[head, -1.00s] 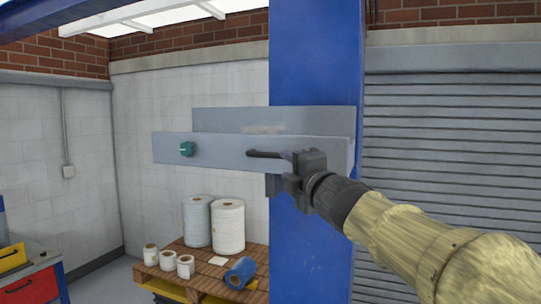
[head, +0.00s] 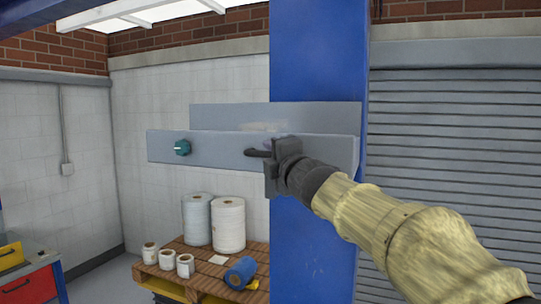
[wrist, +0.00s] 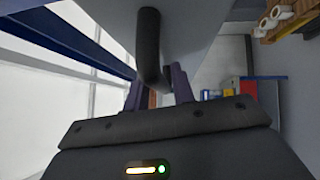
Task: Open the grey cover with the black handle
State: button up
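The grey cover (head: 215,146) is a long flat panel in front of another grey panel, beside a blue column. Its black handle (head: 256,153) sticks out right of the cover's middle. In the wrist view the handle (wrist: 149,45) is a dark bent bar running down from the grey surface toward my gripper. My gripper (head: 273,158) is at the right part of the handle. In the wrist view the purple fingers of my gripper (wrist: 158,90) stand apart, with the handle's near end between them. Whether both fingers touch it cannot be told. A teal knob (head: 182,147) sits on the cover's left part.
The blue column (head: 315,240) stands behind my arm. A wooden pallet (head: 190,252) with white rolls (head: 228,225) and a blue roll (head: 241,272) is below. A grey shutter (head: 450,130) is at right. A red and blue cabinet (head: 35,285) stands at lower left.

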grip_shut()
jog(key=shift+w+d, duration=0.1)
